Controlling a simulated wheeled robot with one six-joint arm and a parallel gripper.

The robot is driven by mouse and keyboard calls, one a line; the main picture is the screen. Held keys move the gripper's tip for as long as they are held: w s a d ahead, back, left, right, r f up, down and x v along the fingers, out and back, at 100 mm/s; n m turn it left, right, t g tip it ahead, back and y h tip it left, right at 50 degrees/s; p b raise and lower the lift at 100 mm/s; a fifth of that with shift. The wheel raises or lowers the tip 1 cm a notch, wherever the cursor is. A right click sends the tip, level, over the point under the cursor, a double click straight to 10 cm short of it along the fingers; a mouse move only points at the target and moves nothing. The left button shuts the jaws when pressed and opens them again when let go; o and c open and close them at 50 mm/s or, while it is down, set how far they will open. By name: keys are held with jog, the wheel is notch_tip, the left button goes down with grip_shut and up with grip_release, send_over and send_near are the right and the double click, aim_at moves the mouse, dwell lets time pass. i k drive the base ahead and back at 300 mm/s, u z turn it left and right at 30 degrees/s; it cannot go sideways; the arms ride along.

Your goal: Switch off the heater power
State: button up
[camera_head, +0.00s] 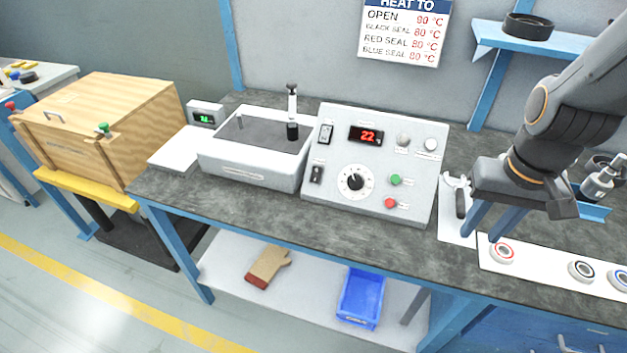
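The white heater control box (330,195) stands on the bench with a red display (366,135) reading 22. A rocker switch (326,134) sits at its upper left and a dark switch (316,174) at its lower left. Their labels and positions are too small to read. A round dial (355,181), a green button (395,180), a red button (390,203) and two pale, unlit-looking lamps (403,140) are also on the panel. My gripper (491,228) is right of the box, above the bench, its two blue fingers apart with nothing seen between them.
Ringed seals (502,252) lie on a white strip at the front right. A shelf (535,42) overhangs the back right.

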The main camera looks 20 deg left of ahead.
aim_at(315, 174)
jog(key=k, duration=0.6)
jog(key=u, duration=0.85)
jog(key=i, duration=0.45)
jog(key=u, duration=0.6)
jog(key=k, duration=1.2)
jog(key=z, duration=0.3)
jog(key=i, duration=0.85)
jog(key=z, duration=0.05)
